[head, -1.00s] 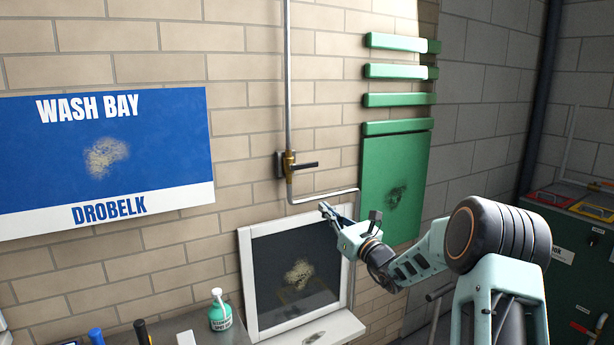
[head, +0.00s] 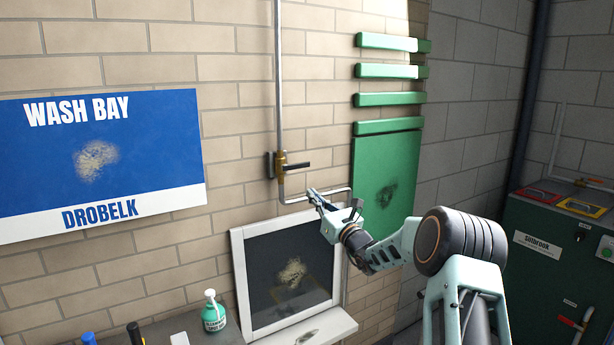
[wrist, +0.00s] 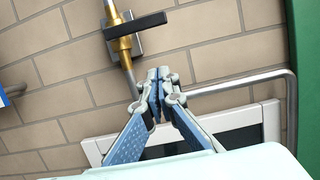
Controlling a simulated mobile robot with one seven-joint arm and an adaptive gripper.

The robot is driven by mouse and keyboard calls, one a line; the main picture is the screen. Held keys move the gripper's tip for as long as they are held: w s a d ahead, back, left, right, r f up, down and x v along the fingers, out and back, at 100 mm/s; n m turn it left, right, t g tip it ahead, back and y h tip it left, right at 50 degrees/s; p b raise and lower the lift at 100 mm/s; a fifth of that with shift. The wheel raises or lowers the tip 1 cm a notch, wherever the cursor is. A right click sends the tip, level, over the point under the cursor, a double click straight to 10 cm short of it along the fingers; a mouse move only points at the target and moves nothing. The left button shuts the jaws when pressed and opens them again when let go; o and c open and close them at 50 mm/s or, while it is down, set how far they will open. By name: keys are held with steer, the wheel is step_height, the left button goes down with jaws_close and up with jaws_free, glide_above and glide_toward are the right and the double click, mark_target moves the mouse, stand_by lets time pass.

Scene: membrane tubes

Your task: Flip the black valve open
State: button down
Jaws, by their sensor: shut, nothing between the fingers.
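The black valve lever (head: 296,165) sticks out to the right, roughly level, from a brass valve body (head: 281,163) on a grey vertical pipe (head: 278,75) on the brick wall. In the wrist view the lever (wrist: 147,22) lies across the pipe at the top, beside the brass body (wrist: 119,32). My gripper (head: 312,193) is below and slightly right of the lever, apart from it. In the wrist view my gripper (wrist: 158,73) has its fingertips together, with nothing between them, pointing up toward the pipe below the valve.
The pipe bends right (head: 320,191) below the valve, close to my fingers. A white-framed dark panel (head: 236,270) stands under my gripper. Green slats (head: 388,127) and a green panel (head: 385,175) are at the right. A green bottle (head: 213,315) stands on the counter.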

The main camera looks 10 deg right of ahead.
steer(key=w+a+r+p, duration=0.1)
steer(key=w+r+p, duration=0.1)
steer(key=r, duration=0.3)
steer(key=shift+w+a, duration=0.25)
steer(key=shift+w, duration=0.6)
steer(key=shift+d+r+n+b, duration=0.15)
steer(key=shift+r+n+b, duration=0.15)
steer(key=shift+n+b, duration=0.5)
steer(key=n+b, duration=0.1)
steer(key=r+n+y+b, duration=0.1)
steer(key=n+g+b, duration=0.1)
steer(key=shift+w+d+r+n+b, duration=0.15)
steer(key=shift+d+r+n+b, duration=0.1)
steer(key=shift+n+b, duration=0.15)
step_height(320, 180, up, 6)
steer(key=n+g+y+b, duration=0.2)
steer(key=n+g+b, duration=0.1)
steer(key=n, duration=0.9)
glide_above(305, 167)
steer(key=s, duration=0.3)
steer(key=shift+s+a+r+n+g+b, duration=0.15)
steer(key=shift+a+r+n+g, duration=0.1)
steer(key=shift+a+n, duration=0.55)
steer(key=shift+a+r+n+g+b, duration=0.2)
steer(key=shift+a+n, duration=0.3)
steer(key=shift+n, duration=0.5)
